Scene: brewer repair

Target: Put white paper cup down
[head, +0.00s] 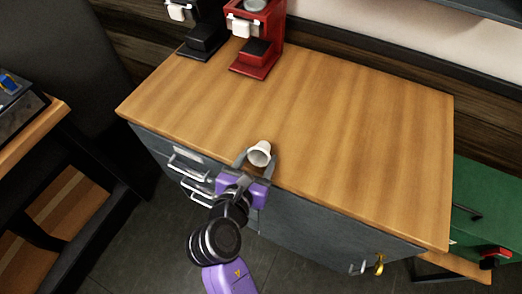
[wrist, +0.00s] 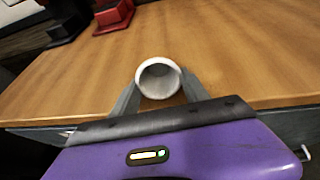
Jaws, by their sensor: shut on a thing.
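A white paper cup (head: 259,153) is held between the fingers of my gripper (head: 256,164) at the front edge of the wooden counter (head: 350,130). In the wrist view, the cup (wrist: 158,78) sits between the two grey fingers of my gripper (wrist: 160,92), with its open rim facing the camera, and it looks empty. The cup appears tilted in the head view. I cannot tell whether it touches the counter top.
A red brewer (head: 254,40) and a black brewer (head: 203,35) stand at the back left of the counter. The middle and right of the counter are clear. A green cabinet (head: 485,205) is at the right. Drawer handles (head: 190,170) stick out from the counter's front.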

